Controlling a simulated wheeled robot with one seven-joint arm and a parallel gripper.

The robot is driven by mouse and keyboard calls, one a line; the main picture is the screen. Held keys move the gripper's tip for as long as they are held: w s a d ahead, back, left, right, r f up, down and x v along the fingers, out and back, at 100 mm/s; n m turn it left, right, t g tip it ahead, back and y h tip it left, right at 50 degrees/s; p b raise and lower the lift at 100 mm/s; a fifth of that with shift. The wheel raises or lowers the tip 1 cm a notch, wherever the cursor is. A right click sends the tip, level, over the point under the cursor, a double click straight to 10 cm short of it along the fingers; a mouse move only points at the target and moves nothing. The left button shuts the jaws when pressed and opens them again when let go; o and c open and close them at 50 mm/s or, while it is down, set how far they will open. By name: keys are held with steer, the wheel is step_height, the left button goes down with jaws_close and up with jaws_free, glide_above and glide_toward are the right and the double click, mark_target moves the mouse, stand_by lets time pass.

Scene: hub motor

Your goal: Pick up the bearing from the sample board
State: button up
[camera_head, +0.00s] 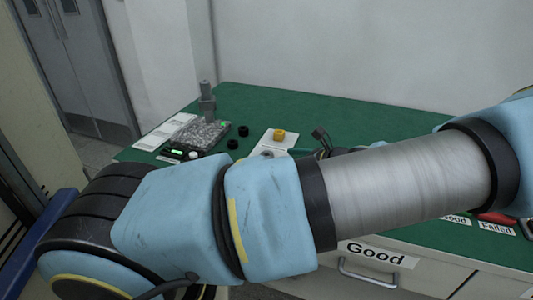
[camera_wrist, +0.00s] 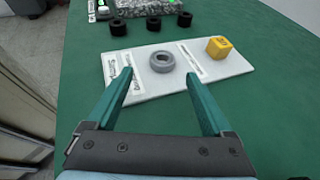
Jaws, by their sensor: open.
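The bearing (camera_wrist: 162,61) is a grey ring lying flat on the white sample board (camera_wrist: 143,88) in the wrist view. A yellow part (camera_wrist: 218,47) sits near the board's right end. My gripper (camera_wrist: 158,82) is open, with its two green fingers spread apart and nothing between them. The fingertips point toward the board, one to each side of the bearing and on the near side of it in the picture. In the head view, my arm hides much of the table; the board (camera_head: 286,137) and the yellow part (camera_head: 279,134) show just behind it.
Several black rings (camera_wrist: 152,23) stand behind the board on the green table (camera_wrist: 262,110). A device with a clear-topped box and a grey post (camera_head: 207,105) stands at the table's far left. A drawer labelled Good (camera_head: 372,253) is at the front. The green surface right of the board is clear.

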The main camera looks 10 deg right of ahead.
steer(key=p+x, duration=0.2)
steer(key=x, duration=0.3)
steer(key=shift+w+a, duration=0.1)
steer(key=shift+w, duration=0.3)
steer(key=shift+w+a+f, duration=0.3)
steer(key=shift+w, duration=0.1)
steer(key=shift+c, duration=0.2)
jaws_close()
